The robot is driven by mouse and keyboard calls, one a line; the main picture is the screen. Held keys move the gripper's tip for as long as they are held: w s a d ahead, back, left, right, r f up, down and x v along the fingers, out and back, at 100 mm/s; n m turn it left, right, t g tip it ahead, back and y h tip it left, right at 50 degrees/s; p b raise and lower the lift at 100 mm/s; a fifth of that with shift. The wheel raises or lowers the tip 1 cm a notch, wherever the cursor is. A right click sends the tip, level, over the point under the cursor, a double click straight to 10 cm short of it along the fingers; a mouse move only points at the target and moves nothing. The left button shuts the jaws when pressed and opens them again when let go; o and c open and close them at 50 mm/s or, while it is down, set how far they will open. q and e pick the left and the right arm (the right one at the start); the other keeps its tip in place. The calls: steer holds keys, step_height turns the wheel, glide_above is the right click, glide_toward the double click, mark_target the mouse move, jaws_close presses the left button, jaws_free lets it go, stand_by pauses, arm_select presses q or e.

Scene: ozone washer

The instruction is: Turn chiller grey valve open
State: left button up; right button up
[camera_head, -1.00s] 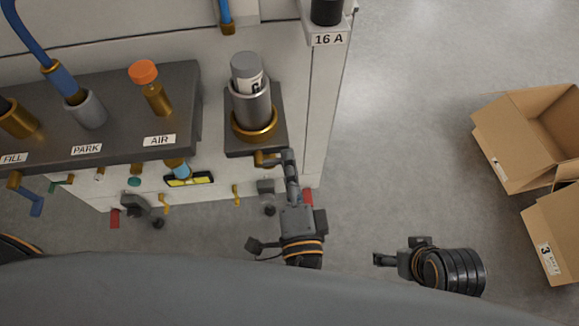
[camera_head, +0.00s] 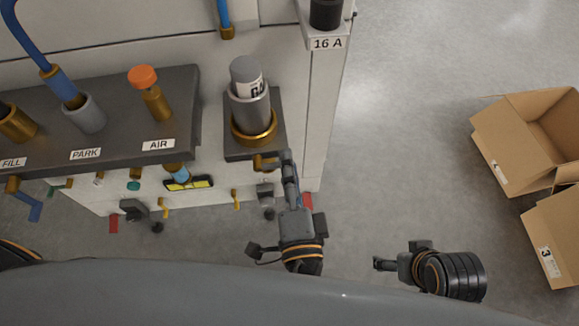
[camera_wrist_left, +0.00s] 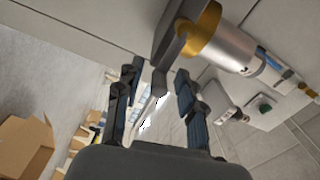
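The chiller valve shows a brass fitting (camera_head: 265,161) under the front of the black shelf holding a grey canister (camera_head: 246,70). In the left wrist view, its grey handle (camera_wrist_left: 171,48) reaches down beside a brass collar (camera_wrist_left: 201,30). My left gripper (camera_head: 287,157) is at the valve in the head view. In the left wrist view, its two fingers (camera_wrist_left: 158,82) are apart, with the handle's tip between them; I cannot tell whether either finger touches it. My right gripper (camera_head: 383,263) hangs to the right, away from the valve; its finger opening is not clear.
A dark shelf (camera_head: 120,147) labelled FILL, PARK and AIR lies to the left, with small coloured valves below. A 16 A socket post (camera_head: 326,42) stands at upper right. Cardboard boxes (camera_head: 508,171) sit at far right. Floor between is free.

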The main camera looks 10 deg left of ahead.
arm_select(q)
steer(key=v, duration=0.7)
steer(key=shift+s, duration=0.25)
steer(key=shift+d, duration=0.1)
